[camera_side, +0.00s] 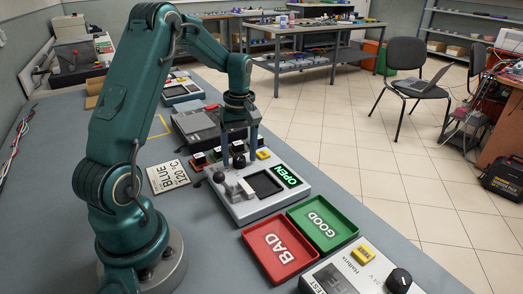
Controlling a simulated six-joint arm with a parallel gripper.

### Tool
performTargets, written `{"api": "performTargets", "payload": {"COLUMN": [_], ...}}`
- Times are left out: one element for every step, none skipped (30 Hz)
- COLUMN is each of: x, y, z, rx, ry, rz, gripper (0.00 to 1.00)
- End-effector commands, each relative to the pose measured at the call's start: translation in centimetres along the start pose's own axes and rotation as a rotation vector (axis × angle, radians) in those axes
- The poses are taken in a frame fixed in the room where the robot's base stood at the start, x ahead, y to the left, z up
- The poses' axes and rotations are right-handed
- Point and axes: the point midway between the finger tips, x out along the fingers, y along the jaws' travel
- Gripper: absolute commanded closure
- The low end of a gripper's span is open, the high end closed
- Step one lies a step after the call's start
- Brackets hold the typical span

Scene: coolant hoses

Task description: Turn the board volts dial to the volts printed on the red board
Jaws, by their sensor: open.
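My gripper (239,155) points down with its two fingers apart and nothing seen between them. It is at the back of a light grey station (245,206) with a lit green OPEN display (287,175). A black knob (219,177) stands on the station's left, and another dark knob (239,162) shows just below the fingers; I cannot tell whether they touch it. A tester at the lower right has a large black dial (400,280); I cannot tell which is the board volts dial. A small reddish board (199,159) with a pale label sits behind the station; its print is unreadable.
A red BAD tray (250,240) and a green GOOD tray (351,229) lie in front of the station. A grey device (192,123) stands behind. The bench's left side has free room.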

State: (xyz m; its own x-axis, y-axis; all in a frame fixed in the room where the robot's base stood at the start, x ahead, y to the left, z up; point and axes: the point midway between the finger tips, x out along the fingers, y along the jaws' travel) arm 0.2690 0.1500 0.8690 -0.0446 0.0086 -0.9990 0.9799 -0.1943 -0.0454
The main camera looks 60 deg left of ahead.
Motion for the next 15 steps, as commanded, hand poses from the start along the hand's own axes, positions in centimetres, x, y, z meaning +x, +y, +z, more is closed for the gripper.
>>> {"api": "performTargets", "payload": {"x": [0.12,0.14,0.14,0.13,0.12,0.12,0.11,0.11,0.1,0.1,0.1,0.09,0.09,0.08,0.08], "y": [-0.02,-0.02,-0.01,-0.01,0.0,0.0,0.0,0.0,0.0,0.0,0.0,0.0,0.0,0.0,0.0], "z": [0.01,0.01,0.0,0.0,0.0,0.0,0.0,0.0,0.0,0.0,0.01,0.01,0.01,0.0,0.01], "rx": [0.0,0.0,0.0,0.0,0.0,0.0,0.0,0.0,0.0,0.0,0.0,0.0,0.0,0.0,0.001], "ry": [-0.001,0.0,0.0,0.0,0.0,0.0,0.0,0.0,0.0,0.0,0.0,0.0,0.0,0.0,0.0], "rz": [-0.001,0.0,0.0,0.0,0.0,0.0,0.0,0.0,0.0,0.0,0.0,0.0,0.0,0.0,0.0], "gripper": [0.29,0.29,0.29,0.29,0.29,0.29,0.29,0.41,0.56,0.67,0.79,0.94,1.0,1.0,1.0]}}
